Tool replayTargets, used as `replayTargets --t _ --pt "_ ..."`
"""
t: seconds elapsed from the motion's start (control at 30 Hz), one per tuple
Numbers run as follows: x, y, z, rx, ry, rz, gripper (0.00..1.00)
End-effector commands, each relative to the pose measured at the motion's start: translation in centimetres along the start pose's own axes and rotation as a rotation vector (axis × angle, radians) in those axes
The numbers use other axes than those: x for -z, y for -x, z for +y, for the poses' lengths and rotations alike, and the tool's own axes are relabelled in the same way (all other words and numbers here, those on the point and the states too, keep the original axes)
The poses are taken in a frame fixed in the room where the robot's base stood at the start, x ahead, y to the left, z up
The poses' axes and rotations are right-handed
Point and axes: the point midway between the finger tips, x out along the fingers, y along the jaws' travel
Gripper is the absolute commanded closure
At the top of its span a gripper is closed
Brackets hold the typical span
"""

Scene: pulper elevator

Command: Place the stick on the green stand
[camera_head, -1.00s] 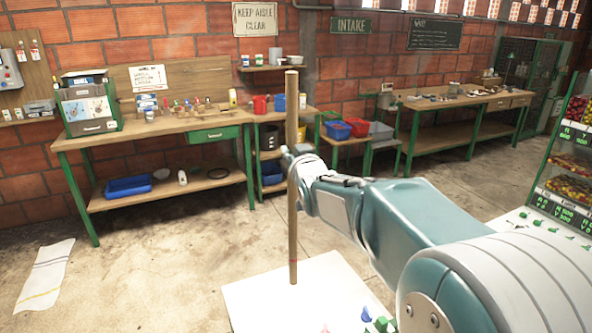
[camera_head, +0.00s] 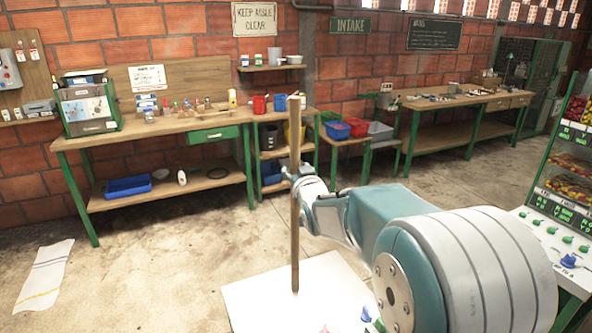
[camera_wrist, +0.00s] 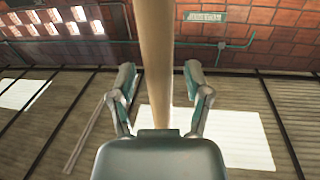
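A long wooden stick (camera_head: 295,190) stands nearly upright in the head view. My gripper (camera_head: 295,172) is around its middle, at the end of my teal and white arm. In the wrist view the stick (camera_wrist: 157,60) runs down between the two fingers of my gripper (camera_wrist: 160,90); finger contact is not clear there, but the stick moves with the gripper. Its lower end shows against a white surface; I cannot tell whether it touches. A small green piece (camera_head: 380,325) shows at the bottom edge, partly cut off; I cannot tell whether it is the green stand.
The white surface (camera_head: 255,300) lies low in front, with small blue (camera_head: 366,314) and pink pieces at its near edge. A rack (camera_head: 572,150) with green and blue knobs stands at right. Workbenches (camera_head: 150,133) line the brick wall. A striped cloth (camera_head: 45,275) lies on open floor.

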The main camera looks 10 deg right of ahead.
Motion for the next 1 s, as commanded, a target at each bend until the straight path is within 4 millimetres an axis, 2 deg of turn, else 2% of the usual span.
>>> replayTargets --t 0.37,0.47,0.8,1.0 --pt "0.2 0.1 0.0 0.000 0.000 0.000 0.30" --pt "0.3 1.3 0.0 0.000 0.000 0.001 0.30" --pt "0.3 7.9 0.1 -0.001 0.000 0.001 0.30" --pt "0.3 10.9 0.0 -0.001 0.001 0.001 0.30"
